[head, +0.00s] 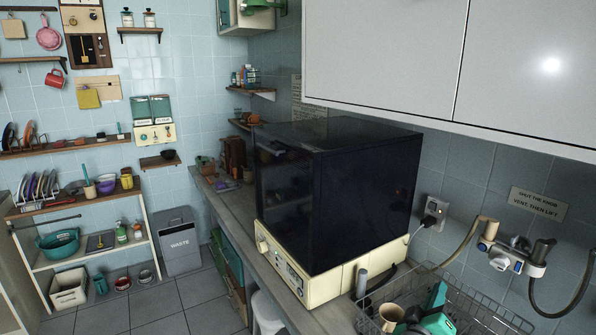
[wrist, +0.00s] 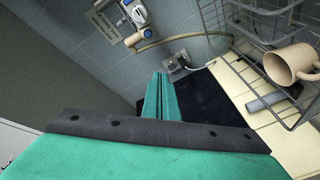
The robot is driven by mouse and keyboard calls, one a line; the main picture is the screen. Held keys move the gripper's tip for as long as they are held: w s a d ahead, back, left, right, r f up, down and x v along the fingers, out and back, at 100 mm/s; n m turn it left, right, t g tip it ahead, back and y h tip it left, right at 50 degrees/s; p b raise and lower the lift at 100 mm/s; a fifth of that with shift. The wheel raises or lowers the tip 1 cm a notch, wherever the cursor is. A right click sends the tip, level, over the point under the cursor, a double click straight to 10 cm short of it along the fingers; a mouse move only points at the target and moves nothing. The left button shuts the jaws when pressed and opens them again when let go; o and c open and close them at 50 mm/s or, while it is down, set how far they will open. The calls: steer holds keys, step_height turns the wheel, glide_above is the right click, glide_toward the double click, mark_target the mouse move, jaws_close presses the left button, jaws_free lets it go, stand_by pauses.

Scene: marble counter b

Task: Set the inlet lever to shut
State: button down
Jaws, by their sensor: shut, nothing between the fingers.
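A pipe fitting (head: 502,255) with white and blue parts is on the tiled wall at the right of the head view, with a tan hose and a black hose joined to it. It also shows at the top of the wrist view (wrist: 135,14). Which small part is the inlet lever, and its setting, I cannot tell. My gripper (head: 440,290) has teal fingers and is low at the right of the head view, over the wire rack, below and left of the fitting. In the wrist view the fingers (wrist: 159,80) are together and empty, apart from the fitting.
A dark box with a cream base (head: 330,285) stands on the counter left of my gripper. A wire rack (head: 485,315) holds a tan mug (head: 391,316). A plugged wall socket (head: 433,212) is behind. White cupboards (head: 400,60) overhang the counter.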

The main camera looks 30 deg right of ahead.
steer(key=w+a+f+n+t+y, duration=0.2)
steer(key=a+f, duration=0.5)
steer(key=a, duration=0.1)
steer(key=w+a+f+n+t+y, duration=0.1)
steer(key=w+a+f+t, duration=0.2)
steer(key=a+f, duration=0.4)
steer(key=s+a+f+n+t+y, duration=0.1)
steer(key=s+a+f+y, duration=0.2)
steer(key=a, duration=0.6)
steer(key=a+f+n+t+y, duration=0.1)
steer(key=a+f+t+y, duration=0.1)
steer(key=a+f, duration=0.5)
steer(key=s+a+f+y, duration=0.15)
steer(key=s+a, duration=0.25)
steer(key=a, duration=0.4)
steer(key=s+a+f+y, duration=0.1)
steer(key=s+a+y, duration=0.2)
steer(key=s+a, duration=0.35)
steer(key=s+a+r+m+y, duration=0.1)
steer(key=s+a+r+y, duration=0.2)
steer(key=s+a, duration=0.9)
steer(key=shift+m+t+y, duration=0.3)
steer(key=shift+y, duration=0.35)
steer(key=shift+s+d, duration=0.1)
steer(key=shift+d, duration=0.05)
